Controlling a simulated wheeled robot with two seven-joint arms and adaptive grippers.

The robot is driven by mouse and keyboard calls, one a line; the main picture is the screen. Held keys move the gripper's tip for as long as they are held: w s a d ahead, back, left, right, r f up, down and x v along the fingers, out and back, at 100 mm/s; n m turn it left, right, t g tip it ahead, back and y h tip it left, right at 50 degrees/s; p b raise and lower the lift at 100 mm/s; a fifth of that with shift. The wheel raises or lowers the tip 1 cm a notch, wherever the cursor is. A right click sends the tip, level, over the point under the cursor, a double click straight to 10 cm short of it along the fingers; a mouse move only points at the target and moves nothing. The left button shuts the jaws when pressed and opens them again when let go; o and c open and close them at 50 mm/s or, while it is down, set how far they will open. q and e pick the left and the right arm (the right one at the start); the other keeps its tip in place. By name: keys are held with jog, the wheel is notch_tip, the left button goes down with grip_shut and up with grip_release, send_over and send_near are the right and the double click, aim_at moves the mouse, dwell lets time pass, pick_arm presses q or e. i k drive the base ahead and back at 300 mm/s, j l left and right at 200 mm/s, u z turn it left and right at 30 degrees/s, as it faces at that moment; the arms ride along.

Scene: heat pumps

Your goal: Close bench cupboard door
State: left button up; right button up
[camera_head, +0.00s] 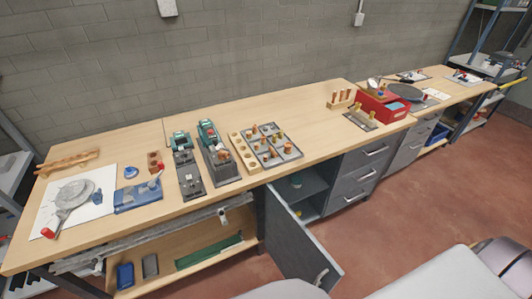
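The grey bench cupboard door (298,245) stands wide open under the middle of the workbench, swung out toward me. Its metal handle (321,277) is near the free edge, low in the view. The open cupboard (309,183) behind it shows a dark interior with a shelf and a small greenish item on it. Pale parts of my own body cover the bottom edge, close to the door's lower corner. Neither gripper can be made out in this view.
The wooden workbench (300,95) runs along a block wall. Grey drawers (362,172) are right of the cupboard. A lower shelf (160,284) with blue and green items is to the left. Reddish floor (420,205) is clear right of the door. Tools and fixtures cover parts of the benchtop.

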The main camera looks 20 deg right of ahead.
aim_at(297, 254)
jog(key=z, duration=1)
jog(key=k+j, duration=0.25)
jog(key=j, duration=0.25)
jog(key=k+j+z, duration=0.1)
jog(key=k+j, duration=0.15)
jog(key=j, duration=0.2)
jog(key=k+j, duration=0.25)
jog(key=j, duration=0.2)
jog(key=k+j+z, duration=0.1)
jog(key=k+j, duration=0.15)
jog(key=j, duration=0.25)
jog(key=k+j, duration=0.25)
jog(key=j, duration=0.15)
